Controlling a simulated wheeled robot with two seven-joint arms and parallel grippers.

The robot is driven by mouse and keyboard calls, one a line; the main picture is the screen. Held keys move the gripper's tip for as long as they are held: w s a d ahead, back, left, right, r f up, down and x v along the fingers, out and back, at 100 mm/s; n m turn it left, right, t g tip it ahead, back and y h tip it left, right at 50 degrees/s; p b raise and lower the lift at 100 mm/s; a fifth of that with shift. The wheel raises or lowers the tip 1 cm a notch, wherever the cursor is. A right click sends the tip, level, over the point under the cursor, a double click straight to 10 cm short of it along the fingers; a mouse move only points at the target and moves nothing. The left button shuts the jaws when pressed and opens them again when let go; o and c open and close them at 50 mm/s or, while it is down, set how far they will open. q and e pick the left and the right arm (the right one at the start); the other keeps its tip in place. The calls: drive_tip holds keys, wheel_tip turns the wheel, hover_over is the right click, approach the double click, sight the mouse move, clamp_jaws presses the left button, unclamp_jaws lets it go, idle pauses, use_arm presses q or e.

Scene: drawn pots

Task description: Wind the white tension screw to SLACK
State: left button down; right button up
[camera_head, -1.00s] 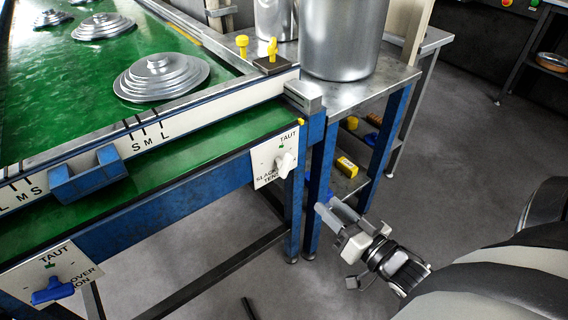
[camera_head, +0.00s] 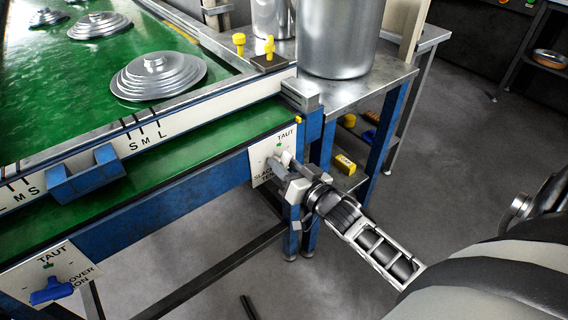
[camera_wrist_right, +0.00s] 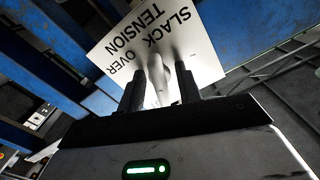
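The white tension screw (camera_wrist_right: 157,80) sits on a white plate (camera_head: 259,166) marked TAUT at the top and SLACK lower down, at the right end of the blue bench. A small green mark shows by TAUT. My right gripper (camera_head: 281,162) is at the plate, and its fingers largely hide the screw in the head view. In the right wrist view its two dark fingers stand apart on either side of the screw, with white plate showing in the gaps. The screw's exact setting is hard to read. My left gripper is not in view.
A second plate (camera_head: 62,268) with a blue knob (camera_head: 52,291) is at the lower left. A blue sliding block (camera_head: 87,177) hangs on the scale rail. A large metal pot (camera_head: 338,40) stands on the side table, whose blue leg (camera_head: 385,130) is close to my right arm.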

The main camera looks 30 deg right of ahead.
drive_tip(key=shift+c, duration=0.3)
clamp_jaws()
drive_tip(key=shift+n, duration=0.4)
drive_tip(key=shift+n+p, duration=0.5)
drive_tip(key=shift+n, duration=0.5)
drive_tip(key=n, duration=0.3)
drive_tip(key=shift+a+n+p, duration=0.1)
drive_tip(key=shift+n+p, duration=0.2)
drive_tip(key=n, duration=1.2)
drive_tip(key=shift+a+f+b, duration=0.1)
drive_tip(key=shift+a+b, duration=0.05)
drive_tip(key=shift+b, duration=0.2)
drive_tip(key=shift+n, duration=0.3)
